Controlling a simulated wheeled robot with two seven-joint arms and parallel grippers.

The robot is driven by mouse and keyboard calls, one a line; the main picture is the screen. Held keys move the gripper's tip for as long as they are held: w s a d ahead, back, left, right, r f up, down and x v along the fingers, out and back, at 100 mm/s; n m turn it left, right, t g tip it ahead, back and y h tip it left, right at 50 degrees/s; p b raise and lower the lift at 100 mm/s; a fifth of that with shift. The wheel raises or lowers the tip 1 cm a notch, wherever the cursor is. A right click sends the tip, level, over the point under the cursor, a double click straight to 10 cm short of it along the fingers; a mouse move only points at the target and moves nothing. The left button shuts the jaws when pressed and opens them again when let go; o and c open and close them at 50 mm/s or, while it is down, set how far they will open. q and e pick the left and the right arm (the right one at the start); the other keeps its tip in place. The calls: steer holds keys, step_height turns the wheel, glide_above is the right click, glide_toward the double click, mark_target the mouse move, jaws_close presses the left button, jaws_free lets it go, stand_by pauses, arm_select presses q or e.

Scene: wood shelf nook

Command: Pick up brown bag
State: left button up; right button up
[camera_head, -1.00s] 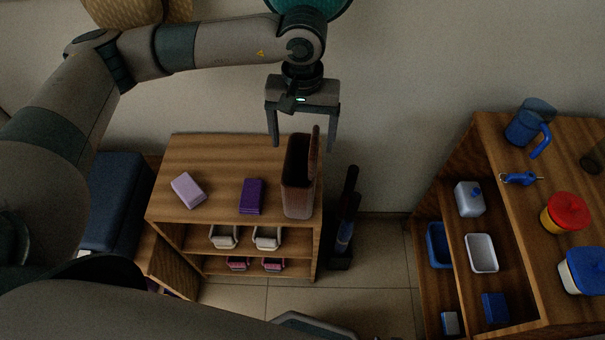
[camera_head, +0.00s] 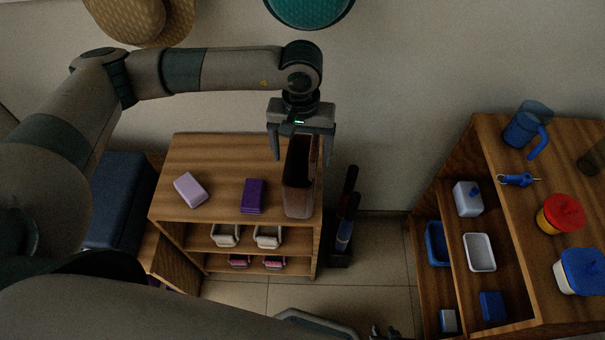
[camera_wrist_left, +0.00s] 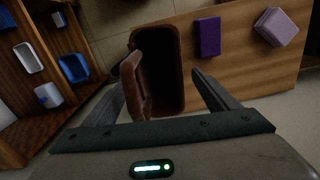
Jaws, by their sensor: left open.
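The brown bag (camera_head: 298,199) stands upright and open-topped at the right end of the wooden shelf top. In the left wrist view the bag (camera_wrist_left: 178,98) shows its dark inside and a brown handle flap (camera_wrist_left: 136,85) on one side. My left gripper (camera_head: 302,157) is open and points down over the back part of the bag. In the left wrist view its fingers (camera_wrist_left: 160,98) lie on either side of the bag's near end, with the flap between them. I cannot tell whether either finger touches the bag. My right gripper is not clearly in view.
A purple block (camera_head: 253,196) and a lilac block (camera_head: 190,190) lie left of the bag on the shelf top (camera_head: 215,160). Dark upright objects (camera_head: 346,215) stand on the floor right of the shelf. Another wooden shelf (camera_head: 500,215) at right holds several containers. The wall is close behind.

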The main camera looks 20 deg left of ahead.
arm_select(q)
step_height(320, 180, down, 2)
steer(key=shift+f, duration=0.2)
arm_select(e)
steer(key=shift+w+a+r+t, duration=0.15)
steer(key=shift+a+r+t, duration=0.1)
steer(key=shift+a+t, duration=0.1)
arm_select(q)
steer(key=c, duration=1.6)
steer(key=shift+r, duration=0.1)
